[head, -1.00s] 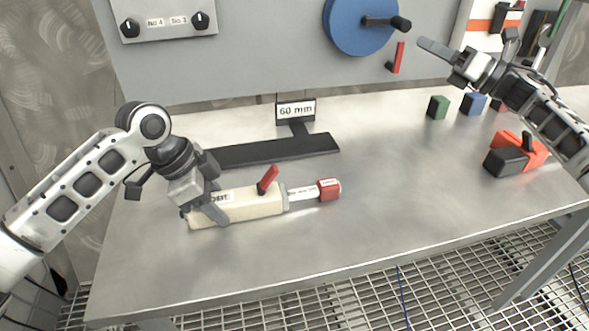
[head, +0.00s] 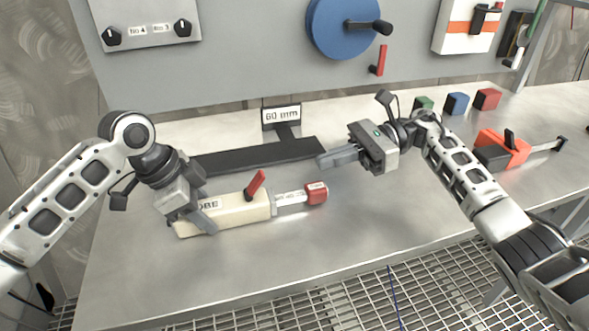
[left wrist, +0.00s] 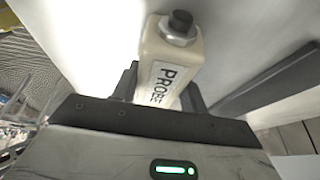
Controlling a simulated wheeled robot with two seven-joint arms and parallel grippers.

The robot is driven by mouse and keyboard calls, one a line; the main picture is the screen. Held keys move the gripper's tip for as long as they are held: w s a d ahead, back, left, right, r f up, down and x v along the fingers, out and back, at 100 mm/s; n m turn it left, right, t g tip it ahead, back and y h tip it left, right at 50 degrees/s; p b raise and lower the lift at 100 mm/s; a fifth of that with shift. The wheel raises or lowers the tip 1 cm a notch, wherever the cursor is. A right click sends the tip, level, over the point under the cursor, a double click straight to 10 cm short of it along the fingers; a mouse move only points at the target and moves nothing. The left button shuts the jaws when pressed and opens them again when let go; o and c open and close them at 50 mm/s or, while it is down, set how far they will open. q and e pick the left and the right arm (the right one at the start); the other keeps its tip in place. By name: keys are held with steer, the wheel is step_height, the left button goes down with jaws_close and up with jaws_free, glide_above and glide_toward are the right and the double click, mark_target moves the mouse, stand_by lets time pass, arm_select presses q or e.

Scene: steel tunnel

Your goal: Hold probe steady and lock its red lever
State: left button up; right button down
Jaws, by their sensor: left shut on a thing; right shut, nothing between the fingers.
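The cream probe (head: 243,209) lies flat on the steel table, its metal rod and red tip (head: 316,192) pointing right. Its red lever (head: 256,183) stands up, tilted to the right. My left gripper (head: 203,218) is shut on the probe's left part, partly hiding its label. In the left wrist view the probe (left wrist: 172,50), with its label and dark end knob, sits between the fingers. My right gripper (head: 322,163) is shut and empty, to the right of the lever and apart from it, above the table near the rod and red tip.
Green, blue and red blocks (head: 457,103) and an orange and black tool (head: 503,150) are at the right. The panel has a blue wheel (head: 343,27). The table's front is clear.

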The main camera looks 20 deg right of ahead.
mark_target(258, 175)
steer(key=a, duration=0.3)
steer(key=a+f, duration=0.1)
steer(key=a, duration=0.5)
steer(key=shift+a+f, duration=0.3)
steer(key=shift+f, duration=0.05)
steer(key=shift+a+r+h, duration=0.1)
steer(key=shift+r+h, duration=0.3)
steer(key=shift+h, duration=0.2)
steer(key=r+h, duration=0.1)
steer(key=a+h, duration=0.1)
steer(key=h, duration=0.1)
steer(key=shift+a+r, duration=0.1)
steer(key=shift+r, duration=0.25)
steer(key=a+h, duration=0.1)
steer(key=a+r+h, duration=0.1)
steer(key=h, duration=0.1)
steer(key=a+h, duration=0.1)
steer(key=h, duration=0.1)
steer(key=shift+r, duration=0.25)
steer(key=shift+d+f, duration=0.15)
steer(key=shift+r, duration=0.85)
